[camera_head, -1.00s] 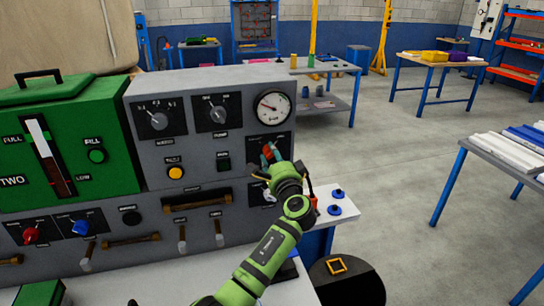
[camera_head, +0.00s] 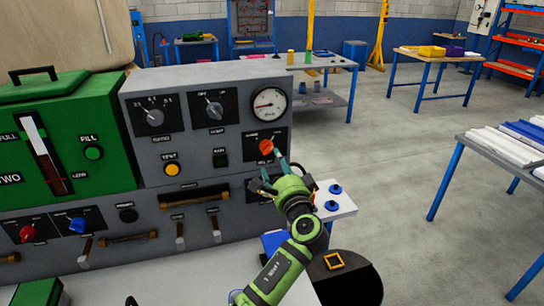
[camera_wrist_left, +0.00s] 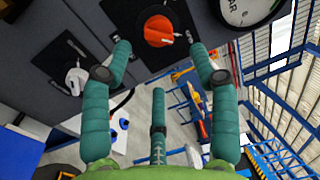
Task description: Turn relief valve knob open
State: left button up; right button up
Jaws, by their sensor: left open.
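The orange-red relief valve knob (camera_head: 265,147) sits on a dark plate at the right of the grey panel, below the gauge. It also shows in the left wrist view (camera_wrist_left: 158,30), with a pale pointer mark toward the right. My left gripper (camera_head: 273,171) is open and empty, just below and in front of the knob, apart from it. In the left wrist view its teal fingers (camera_wrist_left: 160,58) spread wide, with the knob beyond the tips. My right gripper is not in view.
The round gauge (camera_head: 269,105) is above the knob; its needle points left. A lower panel with handles and a grey-white knob (camera_wrist_left: 77,79) lies close to my gripper. A small table with blue knobs (camera_head: 333,205) stands right of the panel. Open floor lies further right.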

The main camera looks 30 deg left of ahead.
pick_arm(q)
jog(key=v, duration=0.5)
dwell(0.4)
